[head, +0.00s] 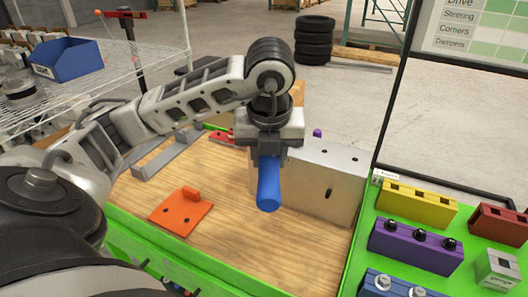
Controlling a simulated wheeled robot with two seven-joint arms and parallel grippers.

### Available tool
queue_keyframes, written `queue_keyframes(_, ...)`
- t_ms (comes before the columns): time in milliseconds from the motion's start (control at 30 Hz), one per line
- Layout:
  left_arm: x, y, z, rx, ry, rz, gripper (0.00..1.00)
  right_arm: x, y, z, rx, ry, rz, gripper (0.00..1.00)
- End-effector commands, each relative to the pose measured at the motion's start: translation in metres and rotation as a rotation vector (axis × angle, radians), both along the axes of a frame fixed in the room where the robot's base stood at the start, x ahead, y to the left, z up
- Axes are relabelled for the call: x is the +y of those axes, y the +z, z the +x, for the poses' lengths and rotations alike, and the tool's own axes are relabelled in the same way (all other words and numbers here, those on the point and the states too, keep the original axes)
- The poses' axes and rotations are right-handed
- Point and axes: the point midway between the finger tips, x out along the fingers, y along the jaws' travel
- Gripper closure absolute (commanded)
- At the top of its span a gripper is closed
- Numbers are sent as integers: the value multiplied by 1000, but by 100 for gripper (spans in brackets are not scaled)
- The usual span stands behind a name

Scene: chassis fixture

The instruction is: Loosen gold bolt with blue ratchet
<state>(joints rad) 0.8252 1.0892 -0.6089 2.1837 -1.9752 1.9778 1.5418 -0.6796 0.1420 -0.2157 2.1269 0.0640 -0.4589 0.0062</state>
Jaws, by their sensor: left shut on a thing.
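My left gripper (268,142) points down over the wooden board and is shut on the blue ratchet (269,186). The ratchet's blue handle sticks out below the fingers toward the camera. Its head is hidden behind the gripper. A grey metal block (327,183) stands right behind and to the right of the ratchet, with a dark bolt-like piece on its front face. I cannot make out the gold bolt; it may be hidden behind the gripper or arm. My right gripper is not in view.
An orange plate (180,212) lies on the wooden board (225,240). A grey bracket (166,155) lies behind it. At the right, yellow (416,206), purple (414,247) and red blocks (497,226) stand on a green surface. A blue bin (67,60) sits on a wire shelf at left.

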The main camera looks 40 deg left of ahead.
Motion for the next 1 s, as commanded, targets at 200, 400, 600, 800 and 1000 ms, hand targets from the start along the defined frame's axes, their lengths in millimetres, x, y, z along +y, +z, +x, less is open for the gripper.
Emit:
queue_keyframes(200,-3,-4,0,15,16,-3,100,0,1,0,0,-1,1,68)
queue_keyframes(400,-3,-4,0,14,15,-3,100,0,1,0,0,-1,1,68)
queue_keyframes(600,-6,-3,2,15,34,-5,100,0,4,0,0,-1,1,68)
queue_keyframes(800,-11,-3,8,14,75,-4,100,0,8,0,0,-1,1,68)
queue_keyframes(1000,-14,-2,12,13,118,-4,100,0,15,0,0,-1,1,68)
